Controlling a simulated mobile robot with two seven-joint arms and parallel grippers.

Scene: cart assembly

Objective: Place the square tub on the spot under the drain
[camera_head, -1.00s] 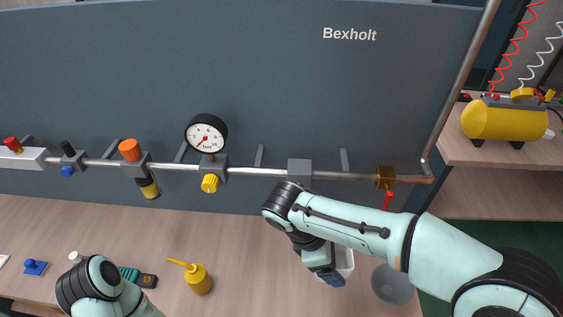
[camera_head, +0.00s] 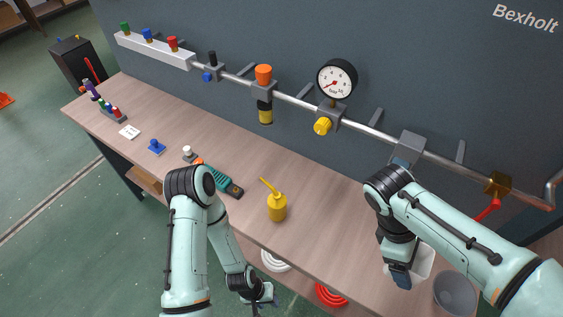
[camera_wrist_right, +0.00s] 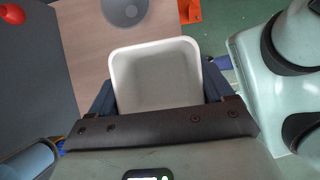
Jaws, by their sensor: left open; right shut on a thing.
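The square tub is white and open-topped. It shows in the right wrist view (camera_wrist_right: 158,75) between the two fingers, and partly behind my right gripper (camera_head: 402,272) in the head view (camera_head: 425,261). My right gripper is shut on it near the bench's front right; I cannot tell whether the tub touches the bench. A filter-like unit with an orange knob (camera_head: 264,75) and a dark, yellow-banded bowl (camera_head: 265,111) hangs on the pipe, left of the gauge. The bench under it looks bare, with no marked spot visible. My left gripper (camera_head: 260,297) is open and empty, off the bench's front edge.
A grey round bowl (camera_head: 455,293) stands just right of the tub. A gauge (camera_head: 337,78), yellow knob (camera_head: 323,126) and red lever (camera_head: 487,210) are on the pipe.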

